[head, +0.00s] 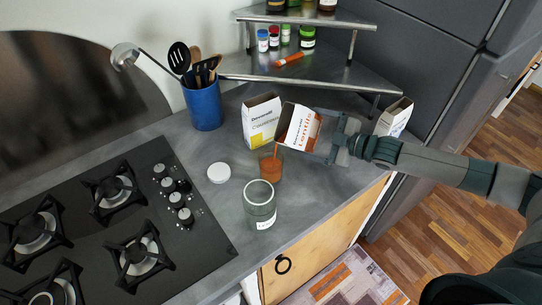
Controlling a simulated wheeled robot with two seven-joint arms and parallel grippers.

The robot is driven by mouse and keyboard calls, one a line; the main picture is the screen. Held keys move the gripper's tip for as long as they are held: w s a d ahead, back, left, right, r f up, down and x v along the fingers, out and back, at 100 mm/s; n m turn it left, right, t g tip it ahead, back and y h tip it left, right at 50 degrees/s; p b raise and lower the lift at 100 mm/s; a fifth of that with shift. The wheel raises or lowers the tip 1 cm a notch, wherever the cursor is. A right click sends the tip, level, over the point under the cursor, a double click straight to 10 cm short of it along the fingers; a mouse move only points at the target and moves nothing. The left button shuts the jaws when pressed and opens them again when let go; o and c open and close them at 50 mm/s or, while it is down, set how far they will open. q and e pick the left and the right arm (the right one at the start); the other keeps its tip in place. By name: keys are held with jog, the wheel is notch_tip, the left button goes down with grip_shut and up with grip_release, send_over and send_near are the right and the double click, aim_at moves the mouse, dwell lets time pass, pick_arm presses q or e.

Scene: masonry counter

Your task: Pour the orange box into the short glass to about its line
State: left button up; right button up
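The orange box (304,127), white with orange lettering and an orange panel, is tipped over to the left in my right gripper (322,136), which is shut on it. A thin orange stream runs down from its mouth into the short glass (270,168), which stands on the counter below. Orange contents show in the glass; its line cannot be made out. My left gripper is not in view.
A taller glass jar (260,206) stands in front of the short glass, with a white lid (219,172) to the left. A yellow-and-white box (261,119) is close behind the orange box; another carton (395,117) stands right. A utensil holder (204,106) and stove (115,225) are left.

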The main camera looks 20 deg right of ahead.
jog(key=shift+w+d, duration=0.1)
jog(key=shift+w, duration=0.15)
jog(key=shift+s, duration=0.1)
